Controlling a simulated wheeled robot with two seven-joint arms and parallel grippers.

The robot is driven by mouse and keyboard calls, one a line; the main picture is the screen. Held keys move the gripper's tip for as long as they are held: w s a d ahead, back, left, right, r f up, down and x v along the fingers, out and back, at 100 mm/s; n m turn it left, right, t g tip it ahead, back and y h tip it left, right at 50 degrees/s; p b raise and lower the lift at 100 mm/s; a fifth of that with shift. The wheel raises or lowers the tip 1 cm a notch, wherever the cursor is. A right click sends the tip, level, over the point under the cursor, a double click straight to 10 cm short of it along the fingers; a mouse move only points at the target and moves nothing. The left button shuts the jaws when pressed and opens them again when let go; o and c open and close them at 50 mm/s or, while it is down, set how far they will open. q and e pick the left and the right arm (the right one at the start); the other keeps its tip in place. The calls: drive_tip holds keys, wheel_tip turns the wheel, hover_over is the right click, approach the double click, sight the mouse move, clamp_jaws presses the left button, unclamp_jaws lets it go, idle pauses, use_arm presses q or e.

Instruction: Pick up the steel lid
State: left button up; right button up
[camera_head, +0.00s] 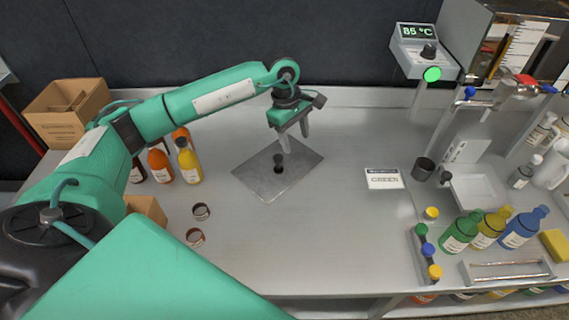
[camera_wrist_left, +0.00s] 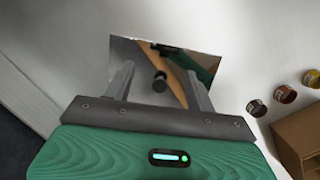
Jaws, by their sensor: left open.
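The steel lid (camera_head: 258,177) is a flat, shiny square plate with a small black knob (camera_head: 279,163) in its middle. It lies on the steel bench in the head view. My left gripper (camera_head: 293,143) is above the lid, pointing down, open and empty. In the left wrist view the lid (camera_wrist_left: 128,52) shows beyond my two fingers, and its dark knob (camera_wrist_left: 159,81) appears between them, apart from both. The lid reflects the green arm. My right gripper is not in view.
Orange and yellow bottles (camera_head: 189,164) and cardboard boxes (camera_head: 68,108) stand left. A display post (camera_head: 417,50), a dark cup (camera_head: 423,169) and coloured bottles (camera_head: 461,232) stand right. The bench around the lid is clear.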

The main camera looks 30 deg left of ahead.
use_arm(q)
drive_tip(key=y, duration=0.2)
hover_over(278, 157)
drive_tip(key=d, duration=0.1)
drive_tip(key=f, duration=0.8)
drive_tip(key=shift+a, duration=0.35)
drive_tip(key=shift+a+f+p, duration=0.1)
drive_tip(key=shift+f+p, duration=0.25)
drive_tip(key=shift+f, duration=2)
drive_tip(key=c, duration=1.1)
clamp_jaws()
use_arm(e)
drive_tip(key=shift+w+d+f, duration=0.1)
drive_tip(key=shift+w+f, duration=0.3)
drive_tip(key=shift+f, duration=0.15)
use_arm(q)
drive_tip(key=shift+r, duration=0.15)
